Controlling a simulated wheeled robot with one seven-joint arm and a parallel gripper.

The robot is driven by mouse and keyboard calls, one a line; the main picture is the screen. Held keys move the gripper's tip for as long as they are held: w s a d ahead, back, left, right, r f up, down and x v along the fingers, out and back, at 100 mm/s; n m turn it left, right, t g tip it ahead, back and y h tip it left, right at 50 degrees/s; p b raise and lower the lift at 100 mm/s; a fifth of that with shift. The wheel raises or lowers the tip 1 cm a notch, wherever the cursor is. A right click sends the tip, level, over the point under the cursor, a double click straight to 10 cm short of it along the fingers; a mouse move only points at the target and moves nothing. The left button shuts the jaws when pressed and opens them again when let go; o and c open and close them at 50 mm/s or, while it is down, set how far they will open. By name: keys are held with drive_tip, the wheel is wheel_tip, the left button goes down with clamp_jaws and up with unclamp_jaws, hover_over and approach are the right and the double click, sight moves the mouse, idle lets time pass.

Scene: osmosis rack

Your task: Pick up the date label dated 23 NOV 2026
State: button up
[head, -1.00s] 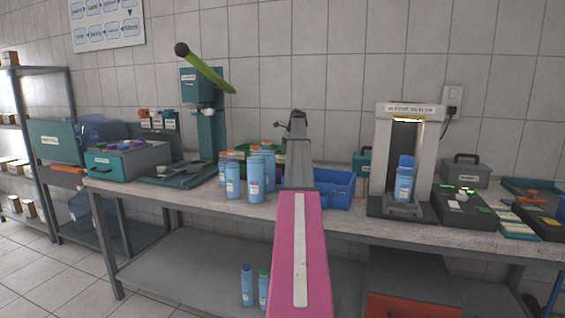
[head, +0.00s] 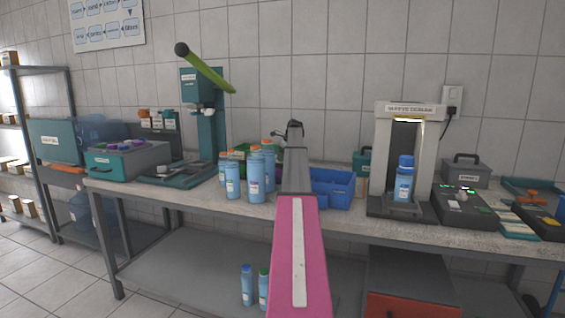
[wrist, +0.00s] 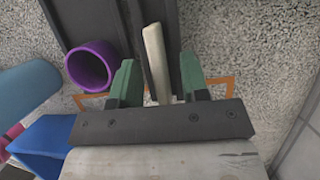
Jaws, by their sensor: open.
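No date label with a readable date shows in either view. In the wrist view my gripper (wrist: 158,80) is open, with its two green fingers apart. A thin cream-coloured strip (wrist: 154,55) with a dark edge lies between the fingers; I cannot tell whether it is the label or whether the fingers touch it. In the head view my arm reaches over the counter and the fingers cannot be made out.
A purple ring (wrist: 90,66) and a dark tray (wrist: 85,20) lie near the fingers. A blue bin (head: 333,188) stands right of my arm, several blue bottles (head: 256,178) left of it. A sleeve sealer (head: 408,110) holding a bottle stands further right on the counter (head: 345,218).

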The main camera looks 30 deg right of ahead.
drive_tip(key=shift+f, duration=0.2)
drive_tip(key=shift+c, duration=0.3)
clamp_jaws()
drive_tip(key=shift+r, duration=0.1)
